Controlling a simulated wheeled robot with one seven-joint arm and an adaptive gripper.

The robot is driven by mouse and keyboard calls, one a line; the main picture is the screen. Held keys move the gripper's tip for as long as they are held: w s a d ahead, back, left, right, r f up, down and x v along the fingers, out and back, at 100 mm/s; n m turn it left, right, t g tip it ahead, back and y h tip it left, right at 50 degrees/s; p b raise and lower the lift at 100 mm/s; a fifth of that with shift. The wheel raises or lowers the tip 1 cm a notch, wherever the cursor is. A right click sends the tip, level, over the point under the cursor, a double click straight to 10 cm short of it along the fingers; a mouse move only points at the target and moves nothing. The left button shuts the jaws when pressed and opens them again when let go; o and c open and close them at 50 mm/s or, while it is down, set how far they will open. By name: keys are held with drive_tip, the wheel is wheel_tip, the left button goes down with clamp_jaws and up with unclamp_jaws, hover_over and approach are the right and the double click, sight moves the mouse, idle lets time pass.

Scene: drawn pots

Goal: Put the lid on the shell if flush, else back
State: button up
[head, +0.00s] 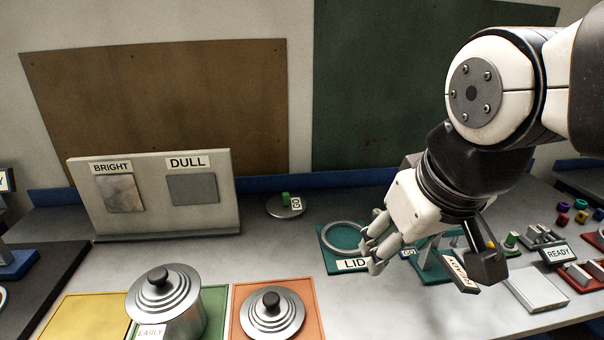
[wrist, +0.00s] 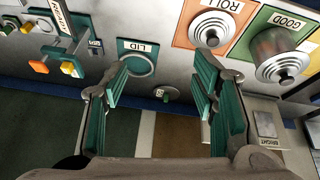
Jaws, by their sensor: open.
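A grey stepped lid with a dark knob (head: 272,312) lies on the orange mat (head: 238,318); it also shows in the wrist view (wrist: 212,30), where that mat reads ROLL. A steel pot (head: 180,318) stands on the green mat (head: 214,305), which reads GOOD in the wrist view, with a stepped top and dark knob and an EARLY tag in front. Whether its top sits flush I cannot tell. The teal LID mat (head: 327,262) bears an empty-looking ring. My gripper (head: 428,256) is open and empty above the bench, right of the orange mat; its fingers also show in the wrist view (wrist: 160,85).
A board (head: 150,218) with BRIGHT and DULL plates stands at back left. A small disc with a green knob (head: 286,206) lies at the back. Fixtures and a READY sign (head: 560,254) crowd the right. A bare yellow mat (head: 85,315) lies at front left.

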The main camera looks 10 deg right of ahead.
drive_tip(key=shift+s+d+r+m+t, duration=0.15)
drive_tip(key=shift+s+m, duration=0.1)
drive_tip(key=shift+s, duration=0.35)
drive_tip(key=shift+s+d+m+t, duration=0.15)
drive_tip(key=shift+s+m, duration=0.15)
drive_tip(key=shift+s, duration=0.3)
drive_tip(key=shift+s+d+r+m, duration=0.15)
drive_tip(key=shift+s+m, duration=0.1)
drive_tip(key=shift+s, duration=0.35)
